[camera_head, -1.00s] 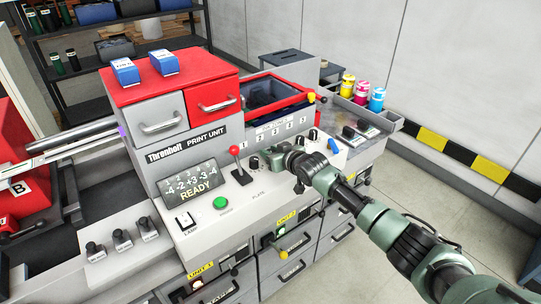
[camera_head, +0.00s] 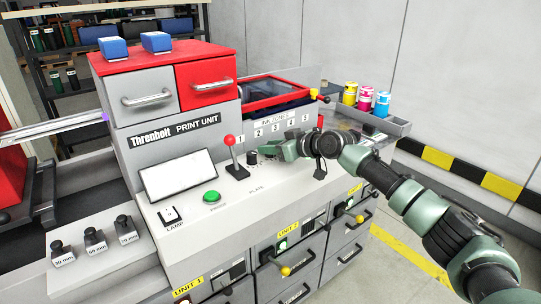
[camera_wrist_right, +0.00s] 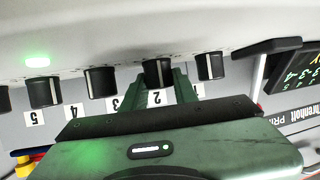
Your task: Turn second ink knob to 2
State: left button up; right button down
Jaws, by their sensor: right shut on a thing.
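The second ink knob (camera_wrist_right: 158,72), a dark cylinder with a pale pointer mark, is above the label 2 in the right wrist view. My right gripper (camera_wrist_right: 172,80) is shut on it, with green fingers around it. In the head view my right gripper (camera_head: 272,150) reaches the panel below the row of number labels and hides the knob it holds. The first ink knob (camera_head: 253,158) shows just left of it. The print unit's display (camera_head: 178,174) looks blank white in the head view; it shows partly, with green digits, in the wrist view (camera_wrist_right: 295,70). My left gripper is out of view.
Other ink knobs (camera_wrist_right: 100,82) stand close on both sides of the gripper. A red-topped lever (camera_head: 233,150) stands left of it, and a green button (camera_head: 211,197) lies lower left. Ink bottles (camera_head: 365,98) stand in a grey tray at the right.

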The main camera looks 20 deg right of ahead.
aim_at(290, 165)
jog(key=shift+f, duration=0.1)
dwell(0.3)
jog(key=c, duration=1.4)
grip_release()
jog(key=shift+o, duration=0.2)
jog(key=shift+s+d, duration=0.1)
jog(key=b+v, duration=0.1)
jog(key=v, duration=0.6)
jog(key=shift+s+d+b, duration=0.2)
jog(key=shift+s+b, duration=0.1)
jog(key=shift+b, duration=0.1)
